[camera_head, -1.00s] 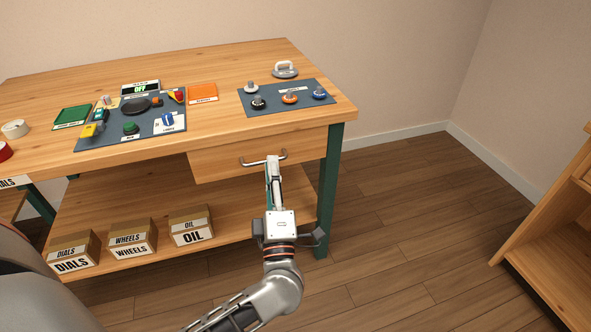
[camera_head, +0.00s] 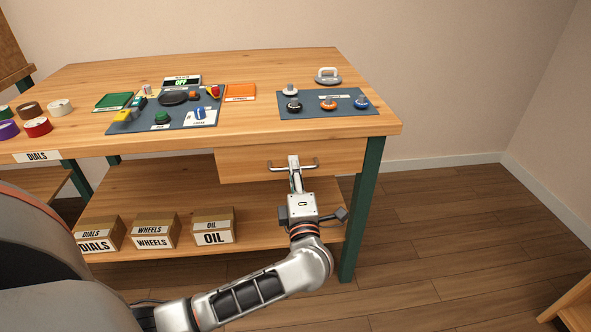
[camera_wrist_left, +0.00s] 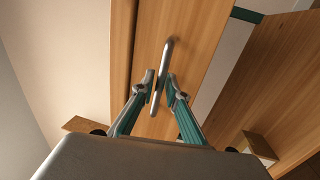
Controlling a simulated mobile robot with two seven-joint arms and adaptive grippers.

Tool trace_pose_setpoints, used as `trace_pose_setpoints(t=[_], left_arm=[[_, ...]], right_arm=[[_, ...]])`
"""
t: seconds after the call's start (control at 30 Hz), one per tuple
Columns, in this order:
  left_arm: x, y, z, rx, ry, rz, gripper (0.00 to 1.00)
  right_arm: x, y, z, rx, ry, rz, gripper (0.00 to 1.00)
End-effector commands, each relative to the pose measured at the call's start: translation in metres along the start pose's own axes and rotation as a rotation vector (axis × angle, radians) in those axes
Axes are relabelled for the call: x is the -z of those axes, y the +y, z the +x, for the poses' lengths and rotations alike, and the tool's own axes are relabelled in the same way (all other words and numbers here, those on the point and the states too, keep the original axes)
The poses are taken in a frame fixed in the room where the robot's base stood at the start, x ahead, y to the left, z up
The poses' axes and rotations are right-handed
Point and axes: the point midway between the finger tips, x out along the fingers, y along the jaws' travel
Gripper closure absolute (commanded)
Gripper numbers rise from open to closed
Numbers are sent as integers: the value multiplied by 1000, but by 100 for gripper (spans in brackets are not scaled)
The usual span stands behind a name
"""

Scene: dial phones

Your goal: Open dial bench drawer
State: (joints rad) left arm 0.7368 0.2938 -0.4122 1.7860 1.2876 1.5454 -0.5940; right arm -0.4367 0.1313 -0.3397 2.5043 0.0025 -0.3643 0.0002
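The wooden dial bench (camera_head: 250,120) has a drawer (camera_head: 240,167) under its top at the right, with a silver bar handle (camera_head: 274,168). The drawer front looks about flush under the top; any small gap is hard to tell. My left gripper (camera_head: 294,162) is at the middle of the handle. In the left wrist view, the handle bar (camera_wrist_left: 167,52) passes between the fingertips of my left gripper (camera_wrist_left: 163,88), which are drawn in close on both sides of it. My right gripper is not in view.
Mats with dial parts (camera_head: 345,93) and tools lie on the bench top. Boxes labelled OIL (camera_head: 214,238), WHEELS (camera_head: 153,242) and DIALS (camera_head: 95,246) stand on the lower shelf. A green leg (camera_head: 361,225) is right of the drawer.

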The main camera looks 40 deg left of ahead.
Motion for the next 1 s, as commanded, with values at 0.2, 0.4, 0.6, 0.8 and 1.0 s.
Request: trace_pose_setpoints(t=[0.2, 0.4, 0.6, 0.8, 1.0], left_arm=[[0, 0, 1, 0, 0, 0, 86], [0, 0, 1, 0, 0, 0, 100], [0, 1, -1, 0, 0, -1, 100], [-1, 6, -18, 1, -1, -5, 100], [-1, 15, -50, 1, -1, -6, 100]], right_arm=[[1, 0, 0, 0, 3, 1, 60], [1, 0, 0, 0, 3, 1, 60], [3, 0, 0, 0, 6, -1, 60], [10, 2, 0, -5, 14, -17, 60], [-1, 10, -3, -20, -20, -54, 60]])
